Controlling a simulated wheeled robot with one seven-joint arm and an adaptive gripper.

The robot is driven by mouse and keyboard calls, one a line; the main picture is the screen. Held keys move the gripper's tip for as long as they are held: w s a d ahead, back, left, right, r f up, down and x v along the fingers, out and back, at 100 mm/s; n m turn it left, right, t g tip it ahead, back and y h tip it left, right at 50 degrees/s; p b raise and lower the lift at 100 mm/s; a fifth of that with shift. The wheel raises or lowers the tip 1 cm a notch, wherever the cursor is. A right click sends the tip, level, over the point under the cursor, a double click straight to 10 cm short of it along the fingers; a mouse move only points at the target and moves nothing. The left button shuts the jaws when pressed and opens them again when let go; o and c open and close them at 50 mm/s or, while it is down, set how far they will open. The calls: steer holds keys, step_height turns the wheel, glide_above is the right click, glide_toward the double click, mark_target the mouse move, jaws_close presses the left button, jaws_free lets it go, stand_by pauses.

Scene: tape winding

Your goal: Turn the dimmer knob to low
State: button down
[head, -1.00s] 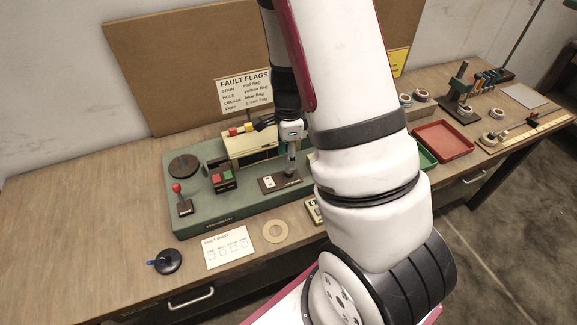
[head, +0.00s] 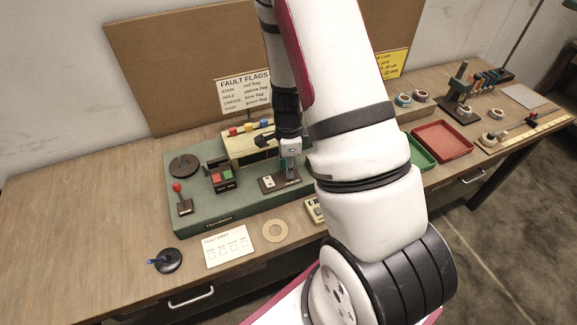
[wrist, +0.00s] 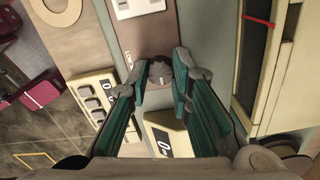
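The dimmer knob (wrist: 160,73) is a small dark grey round knob with a pale mark, on a brown panel in the wrist view. My gripper (wrist: 160,76) has its two green-padded fingers apart, one on each side of the knob. Narrow gaps seem to show between pads and knob, so contact is unclear. In the head view my gripper (head: 290,174) points down at the right part of the small dark control panel (head: 268,190) on the green machine base; it hides the knob there. The panel's white rocker switch (head: 268,183) is left of it.
A cream box with coloured flags (head: 248,147) stands just behind my gripper. A red and green button box (head: 221,178) and a red-topped lever (head: 180,195) are to the left. A cardboard ring (head: 274,230) and a keypad device (wrist: 95,100) lie in front.

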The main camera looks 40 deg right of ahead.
stand_by(0.3)
steer(key=n, duration=0.5)
steer(key=n+p, duration=0.1)
steer(key=n, duration=0.7)
steer(key=shift+n+p, duration=0.85)
steer(key=shift+n, duration=1.55)
steer(key=c, duration=1.4)
jaws_free()
